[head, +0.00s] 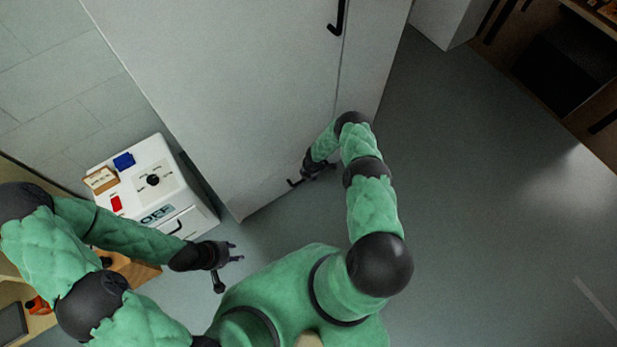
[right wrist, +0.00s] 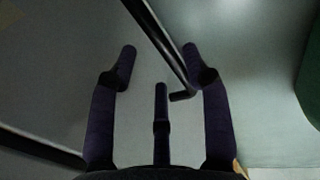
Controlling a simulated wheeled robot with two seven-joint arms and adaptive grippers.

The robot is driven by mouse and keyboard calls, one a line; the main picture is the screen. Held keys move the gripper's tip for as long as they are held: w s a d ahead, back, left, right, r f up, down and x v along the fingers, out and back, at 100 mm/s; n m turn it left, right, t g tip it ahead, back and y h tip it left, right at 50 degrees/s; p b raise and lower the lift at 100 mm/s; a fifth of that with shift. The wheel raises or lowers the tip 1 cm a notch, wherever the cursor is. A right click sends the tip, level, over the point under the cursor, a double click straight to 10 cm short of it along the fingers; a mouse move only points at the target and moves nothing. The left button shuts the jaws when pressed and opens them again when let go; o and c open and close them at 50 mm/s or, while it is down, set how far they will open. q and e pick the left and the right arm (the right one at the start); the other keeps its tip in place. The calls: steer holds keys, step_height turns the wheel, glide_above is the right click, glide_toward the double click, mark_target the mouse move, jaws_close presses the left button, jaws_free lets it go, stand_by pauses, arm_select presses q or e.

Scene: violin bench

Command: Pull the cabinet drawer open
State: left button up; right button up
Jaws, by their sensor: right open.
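A large pale grey cabinet (head: 230,90) fills the upper middle of the head view. A black bar handle (head: 293,183) sits near its lower edge, partly covered by my right gripper (head: 317,171). In the right wrist view, my right gripper (right wrist: 162,70) has its fingers spread. The black handle (right wrist: 158,35) runs between them, its bent end close to the right finger; contact cannot be told. No open gap at a drawer shows. My left gripper (head: 229,265) is open and empty, away from the cabinet.
A small white unit (head: 190,205) with a blue block, a red piece and a black knob on top stands left of the cabinet. Another black handle (head: 338,18) is higher on the cabinet. Open grey floor (head: 480,220) lies to the right.

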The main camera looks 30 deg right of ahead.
steer(key=shift+w+f+b, duration=0.15)
steer(key=shift+f+b, duration=0.35)
steer(key=shift+f, duration=0.2)
steer(key=shift+w+f+b, duration=0.15)
steer(key=shift+f+b, duration=0.3)
steer(key=shift+f, duration=0.25)
jaws_close()
